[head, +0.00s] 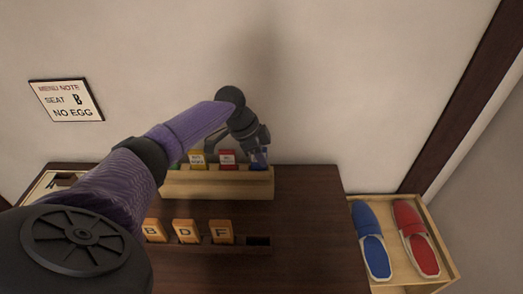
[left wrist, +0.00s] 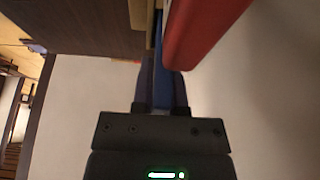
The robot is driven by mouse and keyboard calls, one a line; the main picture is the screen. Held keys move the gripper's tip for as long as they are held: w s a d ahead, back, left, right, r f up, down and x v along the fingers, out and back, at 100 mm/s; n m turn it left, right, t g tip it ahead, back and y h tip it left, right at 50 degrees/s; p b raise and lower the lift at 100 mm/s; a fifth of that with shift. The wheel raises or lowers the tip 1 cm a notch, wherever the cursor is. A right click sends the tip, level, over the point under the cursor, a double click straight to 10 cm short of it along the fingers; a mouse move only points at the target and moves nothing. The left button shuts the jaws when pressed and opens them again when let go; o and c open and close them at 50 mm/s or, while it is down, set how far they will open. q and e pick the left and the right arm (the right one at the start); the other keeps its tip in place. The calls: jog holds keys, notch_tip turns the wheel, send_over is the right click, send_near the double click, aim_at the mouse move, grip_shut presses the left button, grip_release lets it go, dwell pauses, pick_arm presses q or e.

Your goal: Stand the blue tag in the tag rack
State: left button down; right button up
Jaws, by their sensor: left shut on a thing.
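The blue tag (head: 259,157) is at the right end of the light wooden rack (head: 225,188) at the back of the dark table. My left gripper (head: 257,146) is shut on the blue tag from above. In the left wrist view the blue tag (left wrist: 160,65) is between the two fingers (left wrist: 160,90), close beside the red tag (left wrist: 203,35). The red tag (head: 227,160) and a yellow tag (head: 197,160) stand in the rack to the left. I cannot tell whether the blue tag's lower edge is seated. My right gripper is not in view.
In front is a row of orange blocks marked B (head: 154,230), D (head: 185,232) and F (head: 221,232), with an empty dark slot (head: 258,241) at its right. A wall sign (head: 66,100) hangs left.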

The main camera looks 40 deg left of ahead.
pick_arm(q)
jog(key=shift+f, duration=0.1)
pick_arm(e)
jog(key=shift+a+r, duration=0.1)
pick_arm(q)
jog(key=c, duration=0.6)
grip_release()
jog(key=o, duration=0.6)
